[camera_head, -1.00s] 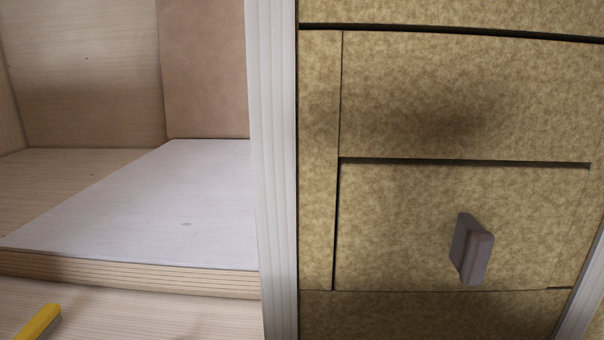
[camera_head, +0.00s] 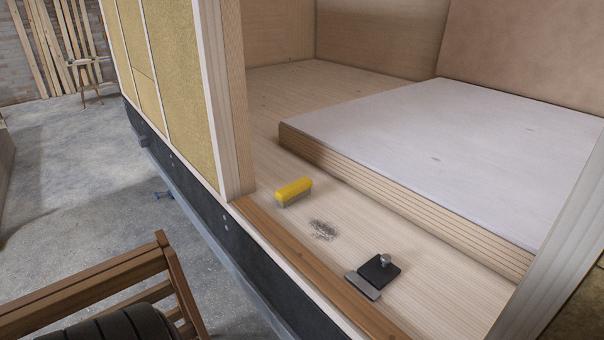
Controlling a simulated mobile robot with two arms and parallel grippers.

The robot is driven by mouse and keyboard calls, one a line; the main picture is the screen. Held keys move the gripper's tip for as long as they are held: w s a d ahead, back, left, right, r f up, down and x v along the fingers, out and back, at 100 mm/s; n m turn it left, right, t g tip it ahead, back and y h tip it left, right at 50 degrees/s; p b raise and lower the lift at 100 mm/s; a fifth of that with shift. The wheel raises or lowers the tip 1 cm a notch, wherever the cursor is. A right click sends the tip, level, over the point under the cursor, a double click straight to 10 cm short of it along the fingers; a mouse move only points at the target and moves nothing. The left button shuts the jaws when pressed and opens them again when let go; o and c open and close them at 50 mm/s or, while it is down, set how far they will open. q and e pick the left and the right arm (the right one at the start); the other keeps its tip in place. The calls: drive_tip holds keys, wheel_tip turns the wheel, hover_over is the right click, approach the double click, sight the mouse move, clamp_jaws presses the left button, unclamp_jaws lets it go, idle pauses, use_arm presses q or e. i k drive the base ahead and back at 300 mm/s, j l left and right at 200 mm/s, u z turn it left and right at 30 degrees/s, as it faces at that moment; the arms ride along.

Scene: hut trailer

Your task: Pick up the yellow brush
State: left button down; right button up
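The yellow brush (camera_head: 293,190) lies on the light wooden floor of the hut trailer (camera_head: 440,270), just inside the doorway sill. It has a yellow top and a grey underside. It rests near the left door post and in front of the raised white panel. Neither of my grippers shows in the head view.
A raised white panel (camera_head: 450,140) fills the back right. A wooden sill (camera_head: 310,270) edges the doorway. A wooden chair (camera_head: 90,290) stands at the lower left.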

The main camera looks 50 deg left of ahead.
sight(288, 194)
drive_tip(key=u, duration=1.5)
